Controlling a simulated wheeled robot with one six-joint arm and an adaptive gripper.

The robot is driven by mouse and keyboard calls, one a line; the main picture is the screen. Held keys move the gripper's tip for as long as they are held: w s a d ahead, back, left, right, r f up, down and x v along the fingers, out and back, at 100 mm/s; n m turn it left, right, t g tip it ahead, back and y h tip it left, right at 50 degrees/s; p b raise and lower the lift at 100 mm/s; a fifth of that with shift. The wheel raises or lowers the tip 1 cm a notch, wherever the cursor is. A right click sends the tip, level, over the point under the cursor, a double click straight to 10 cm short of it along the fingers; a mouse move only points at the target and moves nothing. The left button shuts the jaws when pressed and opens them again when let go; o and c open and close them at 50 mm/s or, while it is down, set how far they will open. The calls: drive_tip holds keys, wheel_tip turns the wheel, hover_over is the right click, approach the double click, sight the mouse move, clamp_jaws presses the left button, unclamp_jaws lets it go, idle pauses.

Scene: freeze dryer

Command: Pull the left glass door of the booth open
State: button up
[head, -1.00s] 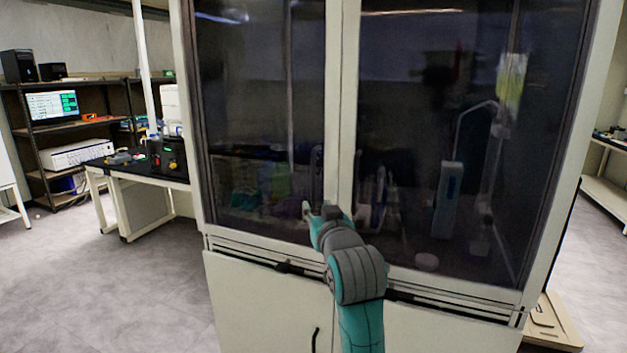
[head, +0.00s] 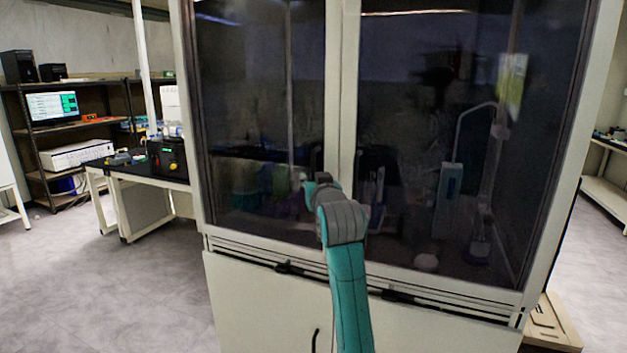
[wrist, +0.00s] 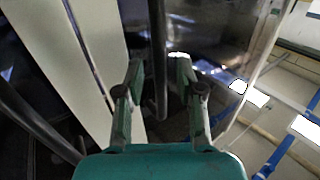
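The left glass door (head: 245,90) of the booth is a dark, see-through pane in a pale frame and looks closed. Its dark vertical handle (wrist: 158,65) shows in the wrist view. My gripper (wrist: 160,65) is open, with one finger on each side of this handle and a gap visible on both sides. In the head view my gripper (head: 309,180) is in front of the door's right edge, by the pale centre frame (head: 341,100). My own arm hides part of it there, and contact with the handle cannot be told.
The right glass door (head: 440,110) looks closed. A second dark bar (wrist: 38,122) runs along the left in the wrist view. Pale lower cabinets (head: 255,310) stand below the glass. A black-topped bench (head: 135,170) stands at left, with open floor (head: 150,290) before it.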

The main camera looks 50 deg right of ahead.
drive_tip(key=shift+w+d, duration=0.25)
drive_tip(key=shift+w, duration=0.1)
drive_tip(key=shift+c, duration=0.2)
clamp_jaws()
drive_tip(key=shift+a, duration=0.1)
